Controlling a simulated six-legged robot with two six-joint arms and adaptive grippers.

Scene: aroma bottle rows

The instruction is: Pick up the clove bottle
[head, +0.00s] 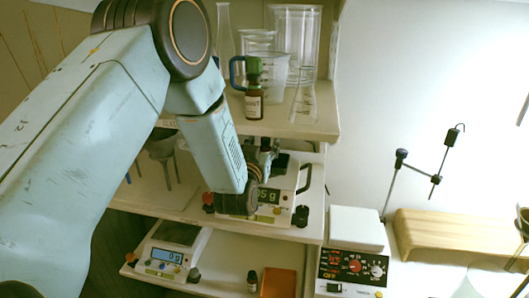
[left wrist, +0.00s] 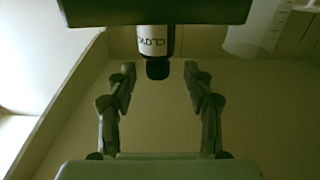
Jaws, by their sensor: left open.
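The clove bottle (left wrist: 153,43) shows in the left wrist view, its black cap pointing down in the picture. Its white label reads "CLOV", partly cut off by a dark bar across the top. My left gripper (left wrist: 159,74) is open, with one finger on each side of the line to the cap and clear gaps on both sides. In the head view the left gripper (head: 265,158) is small and partly hidden by its own arm, over the middle shelf near a scale. I cannot pick out the clove bottle for certain in the head view. My right gripper is out of view.
The top shelf (head: 318,127) holds glassware and a brown bottle with a green cap (head: 253,97). The middle shelf holds a scale (head: 285,207) by the gripper. Below are another scale (head: 167,258), a small dark bottle (head: 252,281) and an orange block (head: 279,283).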

